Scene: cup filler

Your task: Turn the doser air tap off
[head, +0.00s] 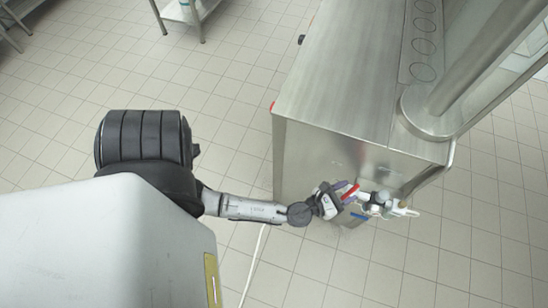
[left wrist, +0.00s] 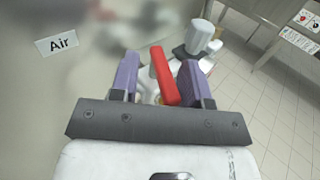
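The red tap handle (head: 351,190) is on the end face of the steel machine, by white and grey fittings (head: 378,201). In the left wrist view the red handle (left wrist: 163,76) stands between the two purple fingers of my left gripper (left wrist: 160,80). A gap shows on its left; on its right the finger is close, and I cannot tell if it touches. The gripper is open. In the head view my left gripper (head: 345,196) reaches the fittings from the left. My right gripper is out of view.
The steel machine (head: 330,80) fills the right, with a row of round holes on top. A blue piece (head: 360,216) sits just below the fittings. A pale hose (head: 254,265) lies on the tiled floor. Open floor surrounds the machine's near end.

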